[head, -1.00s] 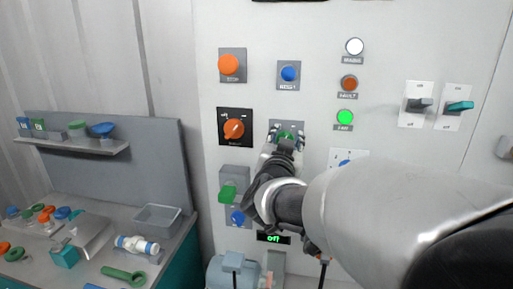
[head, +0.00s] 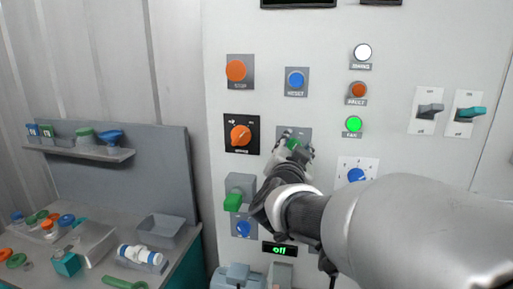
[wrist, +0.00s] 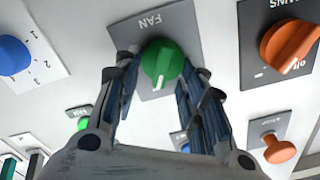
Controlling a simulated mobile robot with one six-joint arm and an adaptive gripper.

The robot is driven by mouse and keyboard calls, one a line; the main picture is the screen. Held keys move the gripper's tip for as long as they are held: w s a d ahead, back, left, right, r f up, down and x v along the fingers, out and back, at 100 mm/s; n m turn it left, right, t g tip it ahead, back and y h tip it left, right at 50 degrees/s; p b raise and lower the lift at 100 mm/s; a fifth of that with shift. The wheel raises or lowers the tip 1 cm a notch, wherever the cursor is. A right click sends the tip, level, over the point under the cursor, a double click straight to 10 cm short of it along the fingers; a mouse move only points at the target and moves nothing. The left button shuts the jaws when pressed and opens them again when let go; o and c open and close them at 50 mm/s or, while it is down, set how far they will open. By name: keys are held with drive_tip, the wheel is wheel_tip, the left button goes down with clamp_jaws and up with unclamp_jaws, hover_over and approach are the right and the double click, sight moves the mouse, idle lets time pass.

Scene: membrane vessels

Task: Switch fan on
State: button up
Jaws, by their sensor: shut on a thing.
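The green fan knob (wrist: 163,62) sits on a grey plate labelled FAN (wrist: 152,22) in the wrist view. My gripper (wrist: 158,75) has one finger on each side of it and is shut on it. In the head view the knob (head: 293,143) is partly hidden by my gripper (head: 292,153). The fan lamp (head: 353,125) glows green on the panel, and it also shows in the wrist view (wrist: 84,125). The knob's exact pointer position is hard to read.
Close by on the panel are the orange mains switch (head: 240,136), blue reset button (head: 296,80), orange stop button (head: 236,70) and blue numbered dial (head: 356,175). A small display (head: 280,249) shows green characters. A bench with loose parts stands at left.

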drive_tip(key=o, duration=1)
drive_tip(key=shift+c, duration=0.2)
drive_tip(key=shift+s, duration=0.1)
drive_tip(key=v, duration=1.2)
drive_tip(key=shift+a+r, duration=0.1)
